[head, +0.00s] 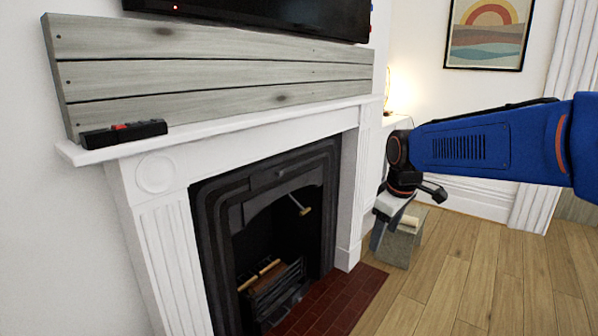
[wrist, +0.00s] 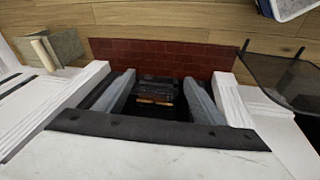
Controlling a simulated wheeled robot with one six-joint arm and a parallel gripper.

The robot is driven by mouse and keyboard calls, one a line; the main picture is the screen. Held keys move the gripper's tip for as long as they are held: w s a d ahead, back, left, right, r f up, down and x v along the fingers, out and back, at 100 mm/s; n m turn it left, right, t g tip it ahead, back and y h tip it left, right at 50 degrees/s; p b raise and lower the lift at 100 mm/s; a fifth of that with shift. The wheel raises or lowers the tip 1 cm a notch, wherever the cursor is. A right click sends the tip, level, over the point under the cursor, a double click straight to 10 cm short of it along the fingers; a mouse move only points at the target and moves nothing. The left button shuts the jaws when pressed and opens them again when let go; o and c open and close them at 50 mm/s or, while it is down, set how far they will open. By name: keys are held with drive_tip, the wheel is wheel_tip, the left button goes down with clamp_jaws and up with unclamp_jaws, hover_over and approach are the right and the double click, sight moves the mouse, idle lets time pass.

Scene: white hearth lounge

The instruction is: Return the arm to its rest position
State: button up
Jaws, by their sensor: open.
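My blue arm (head: 480,145) reaches in from the right edge of the head view, roughly level, with its wrist bent down. My gripper (head: 379,235) hangs at its end to the right of the fireplace opening, in front of a grey block in this view. In the wrist view the two grey fingers of my gripper (wrist: 160,78) stand wide apart, with nothing held between them. The fireplace hearth shows beyond them.
A white fireplace (head: 165,230) with a dark grate (head: 275,295) stands at left. A black object (head: 123,134) lies on its mantel. The grey block (head: 401,248) is on the floor beside the red brick hearth (head: 335,305). Wooden floor (head: 480,280) is clear at right.

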drive_tip(key=s+d+f+m, duration=0.2)
drive_tip(key=s+m, duration=0.1)
drive_tip(key=s, duration=0.6)
drive_tip(key=s+d+f+m+t, duration=0.1)
drive_tip(key=s+d+f+m, duration=0.1)
drive_tip(key=s, duration=0.7)
drive_tip(key=s+d+f+m, duration=0.2)
drive_tip(key=s+m, duration=0.2)
drive_tip(key=s, duration=0.6)
drive_tip(key=shift+d+f+t, duration=0.3)
drive_tip(key=shift+d+f, duration=0.1)
